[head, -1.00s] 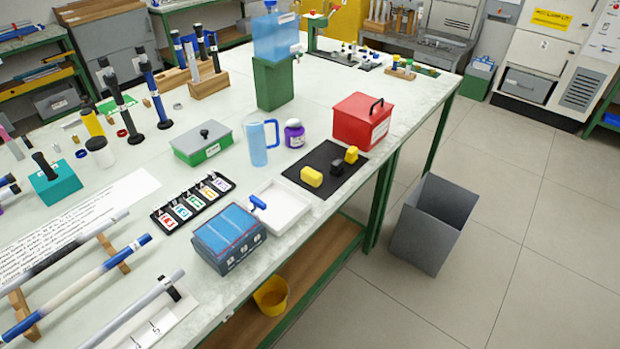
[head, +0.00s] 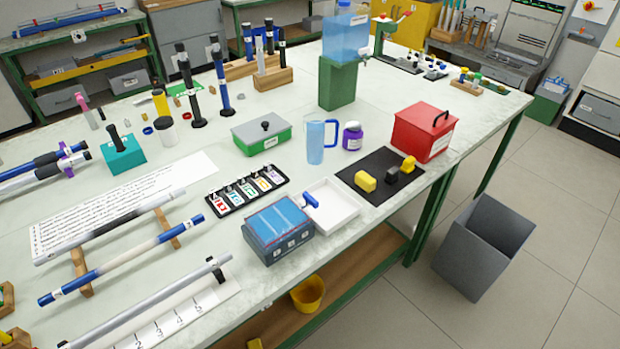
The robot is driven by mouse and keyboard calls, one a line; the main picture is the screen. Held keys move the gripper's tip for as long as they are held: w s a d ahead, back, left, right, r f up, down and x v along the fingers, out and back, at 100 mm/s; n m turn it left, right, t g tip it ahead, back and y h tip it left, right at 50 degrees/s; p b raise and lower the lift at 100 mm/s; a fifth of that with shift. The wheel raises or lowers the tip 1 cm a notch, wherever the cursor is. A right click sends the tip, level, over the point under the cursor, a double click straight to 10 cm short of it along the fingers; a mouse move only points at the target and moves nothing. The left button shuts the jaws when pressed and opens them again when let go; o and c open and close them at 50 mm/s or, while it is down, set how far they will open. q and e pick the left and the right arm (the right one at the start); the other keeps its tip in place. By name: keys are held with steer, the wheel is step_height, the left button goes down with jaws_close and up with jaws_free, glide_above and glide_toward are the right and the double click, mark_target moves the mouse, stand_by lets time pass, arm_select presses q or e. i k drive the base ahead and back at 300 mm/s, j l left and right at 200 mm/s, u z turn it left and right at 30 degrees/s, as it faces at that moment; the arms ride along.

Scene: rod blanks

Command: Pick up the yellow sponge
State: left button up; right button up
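A yellow block (head: 365,181) that looks like a sponge lies at the left end of a black mat (head: 352,172) near the table's right edge. Beside it on the mat are a black block (head: 391,176) and a second, smaller yellow piece (head: 408,164); I cannot tell its exact kind. Another small yellow object (head: 255,343) shows partly at the bottom edge, below the tabletop. Neither of my grippers is in view.
A red box (head: 422,134) stands behind the mat, with a purple jar (head: 352,136) and blue pitcher (head: 316,140) to its left. A white tray (head: 338,207) and blue-topped box (head: 278,232) are nearer. A grey bin (head: 484,246) stands on the floor.

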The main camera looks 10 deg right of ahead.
mark_target(362, 180)
steer(key=i+l+u, duration=0.1)
steer(key=l+u, duration=0.2)
steer(key=u, duration=0.15)
steer(key=l+u, duration=0.7)
steer(key=u, duration=0.15)
steer(key=l+u, duration=0.4)
steer(key=k+j, duration=0.05)
